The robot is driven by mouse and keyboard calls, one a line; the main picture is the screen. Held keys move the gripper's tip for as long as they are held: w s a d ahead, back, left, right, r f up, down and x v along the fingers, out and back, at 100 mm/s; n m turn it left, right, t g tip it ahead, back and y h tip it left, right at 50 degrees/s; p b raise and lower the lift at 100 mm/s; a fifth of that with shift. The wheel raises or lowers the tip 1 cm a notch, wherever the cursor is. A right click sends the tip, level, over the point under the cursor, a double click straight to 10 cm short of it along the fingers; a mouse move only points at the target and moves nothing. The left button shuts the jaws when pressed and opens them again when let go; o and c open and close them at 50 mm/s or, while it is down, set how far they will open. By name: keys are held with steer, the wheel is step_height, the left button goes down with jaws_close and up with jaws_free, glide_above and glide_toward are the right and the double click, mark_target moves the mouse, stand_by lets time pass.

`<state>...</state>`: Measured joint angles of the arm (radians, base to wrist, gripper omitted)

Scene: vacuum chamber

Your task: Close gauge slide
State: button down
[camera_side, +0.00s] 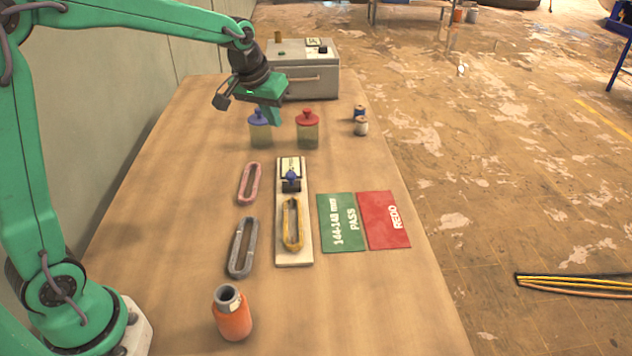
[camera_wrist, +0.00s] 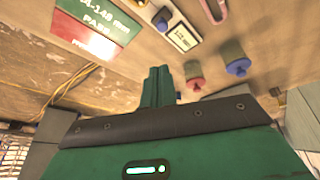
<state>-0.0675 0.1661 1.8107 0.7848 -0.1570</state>
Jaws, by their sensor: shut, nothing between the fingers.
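The gauge is a pale board (camera_side: 294,257) lying lengthwise on the table, with a small display (camera_side: 290,165) at its far end. Its slide has a blue knob (camera_side: 291,177) just on the near side of the display. A yellow oval link (camera_side: 291,226) lies on the board on the near side of the knob. In the wrist view the display (camera_wrist: 183,37) and blue knob (camera_wrist: 161,17) are near the top. My gripper (camera_side: 276,119) is shut and empty, raised above the far part of the table near two knob-lidded containers, apart from the gauge. It also shows in the wrist view (camera_wrist: 158,72).
Blue-knobbed (camera_side: 260,135) and red-knobbed (camera_side: 308,135) containers stand beyond the gauge. Pink (camera_side: 242,184) and grey (camera_side: 232,249) links lie left of it. Green PASS (camera_side: 342,238) and red REDO (camera_side: 386,220) mats lie right. An orange bottle (camera_side: 233,318) stands in front; a grey box (camera_side: 310,84) behind.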

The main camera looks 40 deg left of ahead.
glide_above(299, 183)
steer(key=a, duration=0.2)
step_height(299, 183, down, 7)
steer(key=shift+w+n, duration=0.4)
steer(key=x, duration=1)
steer(key=shift+s+a, duration=0.25)
steer(key=shift+a, duration=0.15)
steer(key=shift+s+d+f, duration=0.1)
steer(key=shift+s+d, duration=0.1)
steer(key=shift+s, duration=0.45)
steer(key=shift+s+d+f, duration=0.1)
steer(key=shift+s+d, duration=0.15)
steer(key=shift+s, duration=0.4)
steer(key=shift+s+d+f, duration=0.1)
steer(key=shift+s+d, duration=0.1)
steer(key=shift+s, duration=0.4)
steer(key=shift+s+d+g, duration=0.3)
steer(key=shift+s+d, duration=0.75)
steer(key=shift+s, duration=0.05)
